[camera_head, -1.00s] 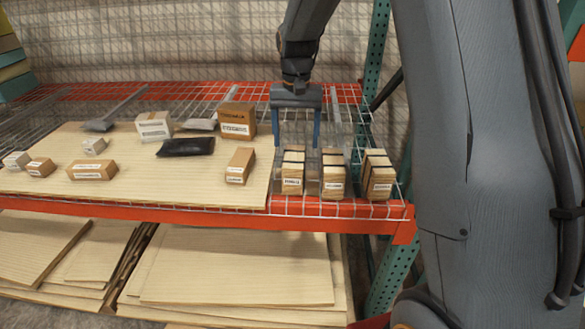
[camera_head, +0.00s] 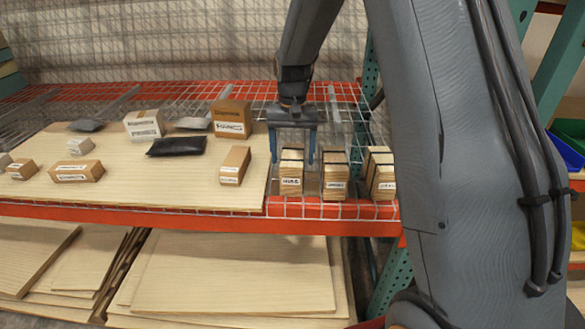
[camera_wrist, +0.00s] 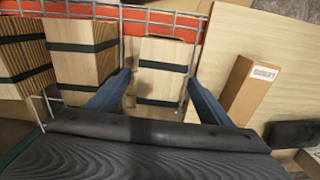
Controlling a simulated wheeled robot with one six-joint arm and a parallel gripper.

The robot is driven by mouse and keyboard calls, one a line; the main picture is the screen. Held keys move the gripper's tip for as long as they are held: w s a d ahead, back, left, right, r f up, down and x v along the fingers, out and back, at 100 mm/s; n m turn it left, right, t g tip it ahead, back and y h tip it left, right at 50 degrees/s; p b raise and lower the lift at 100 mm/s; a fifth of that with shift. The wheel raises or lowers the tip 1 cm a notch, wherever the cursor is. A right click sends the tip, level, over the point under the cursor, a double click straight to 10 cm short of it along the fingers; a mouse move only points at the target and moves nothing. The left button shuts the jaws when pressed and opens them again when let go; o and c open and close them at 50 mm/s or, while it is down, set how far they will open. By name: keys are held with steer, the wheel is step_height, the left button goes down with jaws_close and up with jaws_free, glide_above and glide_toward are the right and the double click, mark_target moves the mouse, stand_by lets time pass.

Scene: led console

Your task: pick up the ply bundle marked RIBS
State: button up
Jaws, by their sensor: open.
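Three strapped plywood bundles stand in a row at the right of the shelf. They are the left bundle (camera_head: 290,177), the middle bundle (camera_head: 335,178) and the right bundle (camera_head: 381,178). Each has a white front label, but the print is too small to read surely, so I cannot tell which says RIBS. My gripper (camera_head: 292,161) is open and points down at the left bundle, one finger toward each side. In the wrist view, my gripper (camera_wrist: 160,78) has its fingers either side of that same bundle (camera_wrist: 160,55), with nothing clamped. The other two bundles are left of it there.
A small labelled box (camera_head: 234,165) stands left of the bundles on a wooden board (camera_head: 140,190). A larger carton (camera_head: 231,118), a black pouch (camera_head: 177,146) and several small boxes are further left. A red shelf beam (camera_head: 200,216) runs along the front.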

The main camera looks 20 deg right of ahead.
steer(key=shift+f+p, duration=0.75)
steer(key=shift+f, duration=1.4)
steer(key=c, duration=1.3)
steer(key=shift+w, duration=0.1)
steer(key=shift+c, duration=1.4)
steer(key=shift+r, duration=0.2)
